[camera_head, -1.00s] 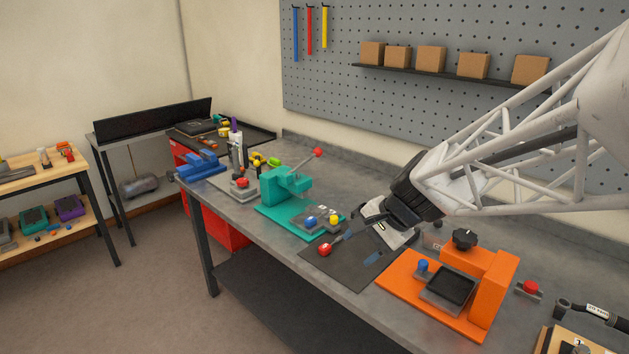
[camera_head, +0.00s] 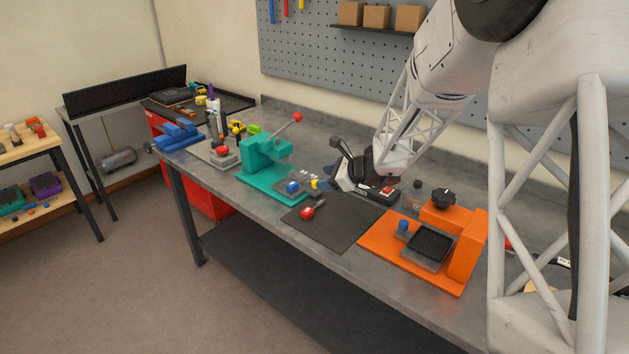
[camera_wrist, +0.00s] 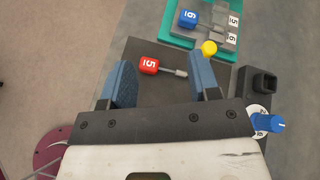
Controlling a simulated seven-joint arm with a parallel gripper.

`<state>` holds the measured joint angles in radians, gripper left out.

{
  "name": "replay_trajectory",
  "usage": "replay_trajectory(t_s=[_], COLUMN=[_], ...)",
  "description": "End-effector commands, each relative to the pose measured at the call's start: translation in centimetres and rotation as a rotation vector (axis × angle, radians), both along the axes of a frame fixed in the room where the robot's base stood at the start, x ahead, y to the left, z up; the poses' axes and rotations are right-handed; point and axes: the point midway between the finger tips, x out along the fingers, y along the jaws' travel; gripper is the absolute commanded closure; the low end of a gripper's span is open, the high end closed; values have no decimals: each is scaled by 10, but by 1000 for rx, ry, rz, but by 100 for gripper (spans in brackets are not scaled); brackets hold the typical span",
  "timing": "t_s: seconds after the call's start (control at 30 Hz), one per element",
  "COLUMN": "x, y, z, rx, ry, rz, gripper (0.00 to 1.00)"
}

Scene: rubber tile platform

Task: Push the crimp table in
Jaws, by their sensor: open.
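The teal crimp fixture (camera_head: 262,158) stands on the bench, with a lever ending in a red ball. Its low grey table (camera_head: 283,181) lies at its right front, with a blue block (camera_head: 292,187) and a yellow knob (camera_head: 314,184). In the wrist view the grey table (camera_wrist: 217,35) is at the top, with the blue block (camera_wrist: 188,18) and yellow knob (camera_wrist: 209,48). My gripper (camera_head: 331,170) is open just right of the table. In the wrist view my gripper (camera_wrist: 160,68) has its right fingertip close to the yellow knob; contact cannot be told.
A red block with a metal rod (camera_head: 308,213) lies on the black mat (camera_head: 342,222); it shows between my fingers in the wrist view. An orange fixture (camera_head: 465,245) stands right of the mat. A small dark box with a red top (camera_head: 383,193) is beside my gripper.

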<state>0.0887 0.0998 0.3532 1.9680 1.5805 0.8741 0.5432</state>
Motion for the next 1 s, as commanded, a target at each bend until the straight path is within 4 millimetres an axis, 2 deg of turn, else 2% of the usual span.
replay_trajectory(t_s=[0.03, 0.2, 0.4, 0.57, 1.0], x=[13, 51, 79, 87, 88], y=[-4, -16, -26, -30, -29], z=[-11, -42, -68, -75, -76], rx=[33, 144, 230, 257, 258], ry=[21, 85, 133, 146, 147], rz=[-40, -176, -282, -316, -318], gripper=[44, 44, 44, 44, 44])
